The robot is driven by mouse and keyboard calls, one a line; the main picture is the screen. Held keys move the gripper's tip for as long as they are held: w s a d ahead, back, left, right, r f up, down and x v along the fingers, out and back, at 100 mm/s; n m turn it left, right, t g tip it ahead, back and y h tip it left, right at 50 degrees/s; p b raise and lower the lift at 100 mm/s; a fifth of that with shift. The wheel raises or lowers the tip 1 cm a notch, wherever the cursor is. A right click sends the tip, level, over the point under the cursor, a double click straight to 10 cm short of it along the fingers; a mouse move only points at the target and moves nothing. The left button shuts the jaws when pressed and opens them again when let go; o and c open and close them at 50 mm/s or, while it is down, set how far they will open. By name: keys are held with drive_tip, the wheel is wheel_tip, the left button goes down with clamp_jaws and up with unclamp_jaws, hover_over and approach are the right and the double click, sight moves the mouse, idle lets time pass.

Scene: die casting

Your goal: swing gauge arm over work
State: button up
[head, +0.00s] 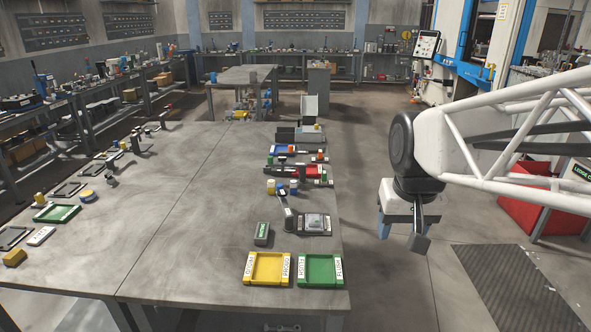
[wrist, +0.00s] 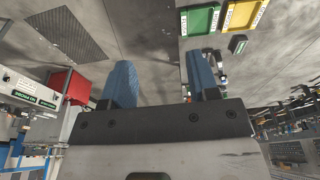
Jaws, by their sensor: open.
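The gauge (head: 288,214), a small dark upright device with a pale arm, stands on the grey table near its right edge. Just right of it, a grey metal work piece (head: 315,221) sits on a dark base plate. At this size I cannot tell whether the gauge arm reaches over the work. My gripper (head: 400,226) hangs to the right, off the table edge and clear of the gauge. In the wrist view its blue fingers (wrist: 162,78) are apart with nothing between them. The right finger partly hides the area around the gauge there.
A yellow tray (head: 247,269) and a green tray (head: 304,270) lie at the table's near right corner. A dark box with a green label (head: 262,234) stands left of the gauge. Small cylinders (head: 281,188) and fixtures stand behind. Open floor lies beneath my gripper.

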drive_tip(key=w+a+r, duration=0.1)
drive_tip(key=w+a, duration=0.1)
drive_tip(key=w, duration=0.7)
drive_tip(key=w+a+r, duration=0.1)
drive_tip(key=w+a, duration=0.2)
drive_tip(key=w, duration=0.6)
drive_tip(key=n+g, duration=0.1)
drive_tip(key=g, duration=0.1)
hover_over(279, 185)
drive_tip(key=f, duration=2.2)
drive_tip(key=shift+s+d+f, duration=0.15)
drive_tip(key=shift+d+f, duration=0.1)
drive_tip(key=shift+f, duration=0.05)
drive_tip(key=shift+a+f, duration=0.15)
drive_tip(key=shift+f, duration=0.1)
drive_tip(key=shift+f, duration=0.1)
drive_tip(key=shift+f, duration=3.8)
clamp_jaws()
